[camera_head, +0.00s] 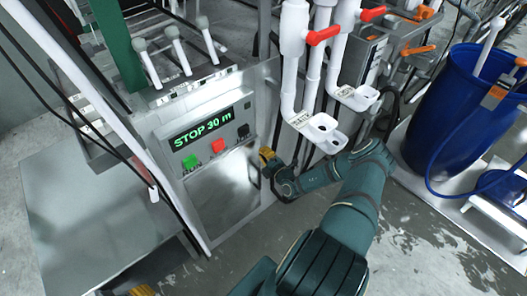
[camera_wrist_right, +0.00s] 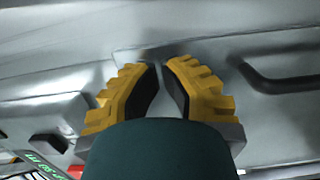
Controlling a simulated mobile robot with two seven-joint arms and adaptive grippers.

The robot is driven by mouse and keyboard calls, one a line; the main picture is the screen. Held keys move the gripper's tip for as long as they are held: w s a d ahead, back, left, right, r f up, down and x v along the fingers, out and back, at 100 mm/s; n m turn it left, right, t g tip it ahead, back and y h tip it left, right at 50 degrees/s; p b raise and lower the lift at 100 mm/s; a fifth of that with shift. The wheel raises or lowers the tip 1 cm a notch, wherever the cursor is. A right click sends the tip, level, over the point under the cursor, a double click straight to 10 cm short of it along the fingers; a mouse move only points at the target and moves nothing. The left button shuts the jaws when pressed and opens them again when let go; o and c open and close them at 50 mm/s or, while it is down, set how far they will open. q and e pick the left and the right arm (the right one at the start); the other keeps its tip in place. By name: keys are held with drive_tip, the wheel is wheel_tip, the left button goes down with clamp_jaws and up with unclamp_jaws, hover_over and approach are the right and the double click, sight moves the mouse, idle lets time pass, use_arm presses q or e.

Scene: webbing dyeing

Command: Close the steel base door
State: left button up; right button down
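The steel base door (camera_head: 225,194) is the smooth, reflective panel low on the steel cabinet, below the display and buttons. I cannot tell whether it sits fully flush. My right gripper (camera_head: 268,158), with yellow fingers, is at the door's upper right edge in the head view. In the right wrist view its fingers (camera_wrist_right: 163,72) have a narrow empty gap between them and point at bare steel. A dark bar handle (camera_wrist_right: 285,80) is on the steel to their right. My left gripper (camera_head: 142,290) shows only as a yellow bit at the bottom edge.
The control panel (camera_head: 213,130) reads "STOP 30 m", with green, red and black buttons. White pipes (camera_head: 290,60) with red valve handles hang right of the cabinet. A blue barrel (camera_head: 450,110) stands farther right. Wet floor (camera_head: 420,250) lies open in front.

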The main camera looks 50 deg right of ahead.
use_arm(q)
drive_tip(key=shift+s+r+p, duration=0.2)
drive_tip(key=shift+r+p, duration=0.15)
drive_tip(key=shift+r, duration=0.1)
drive_tip(key=shift+s+r+p, duration=0.2)
drive_tip(key=shift+r+p, duration=0.15)
drive_tip(key=shift+r, duration=0.1)
use_arm(e)
drive_tip(key=d+v, duration=0.1)
drive_tip(key=v, duration=1)
use_arm(q)
drive_tip(key=shift+s, duration=0.1)
use_arm(e)
drive_tip(key=shift+s+f, duration=0.1)
drive_tip(key=shift+s, duration=0.15)
